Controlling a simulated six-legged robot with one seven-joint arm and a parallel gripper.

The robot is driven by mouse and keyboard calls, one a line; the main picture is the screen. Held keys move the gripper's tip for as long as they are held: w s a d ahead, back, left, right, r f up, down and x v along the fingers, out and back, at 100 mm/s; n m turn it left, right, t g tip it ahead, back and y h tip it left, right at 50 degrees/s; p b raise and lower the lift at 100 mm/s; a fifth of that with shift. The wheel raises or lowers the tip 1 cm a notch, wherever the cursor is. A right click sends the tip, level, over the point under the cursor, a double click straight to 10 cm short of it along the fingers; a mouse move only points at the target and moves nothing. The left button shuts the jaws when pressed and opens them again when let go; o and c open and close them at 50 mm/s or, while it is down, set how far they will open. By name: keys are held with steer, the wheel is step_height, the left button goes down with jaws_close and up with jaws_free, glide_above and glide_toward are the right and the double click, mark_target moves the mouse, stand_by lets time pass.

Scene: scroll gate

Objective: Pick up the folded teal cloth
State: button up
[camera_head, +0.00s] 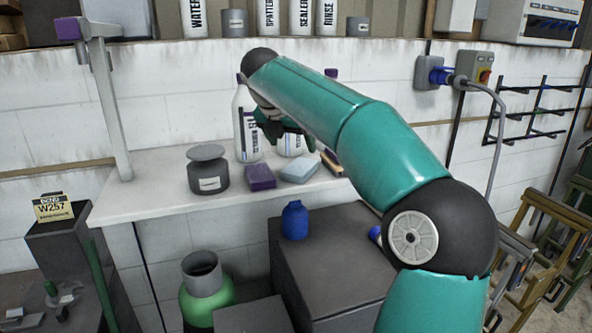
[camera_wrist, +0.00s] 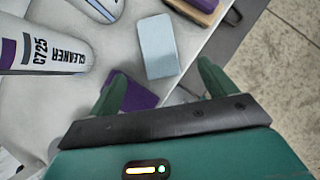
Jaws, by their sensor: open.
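The folded teal cloth (camera_head: 299,168) looks like a pale blue, flat rectangular block lying on the white shelf, to the right of a purple block. In the wrist view the cloth (camera_wrist: 157,48) lies beyond the fingertips, roughly between them in the picture. My gripper (camera_head: 285,135) is above the shelf, partly hidden behind my arm in the head view. In the wrist view my gripper (camera_wrist: 163,75) has its two green fingers wide apart, with nothing held between them. The purple block (camera_wrist: 138,94) shows partly behind the left finger.
The purple block (camera_head: 260,177) sits close left of the cloth. A grey jar (camera_head: 208,172) stands further left. White bottles (camera_head: 246,120) stand behind. A tan-and-purple brush or block (camera_head: 331,162) lies to the right. The shelf's front edge (camera_head: 165,212) is near.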

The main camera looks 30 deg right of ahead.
mark_target(300, 166)
steer(key=x, duration=0.5)
steer(key=shift+f, duration=0.2)
steer(key=x, duration=0.4)
steer(key=shift+w+d+f, duration=0.1)
steer(key=shift+w+f, duration=0.15)
steer(key=c, duration=1.1)
steer(key=shift+r, duration=0.15)
steer(key=shift+c, duration=0.2)
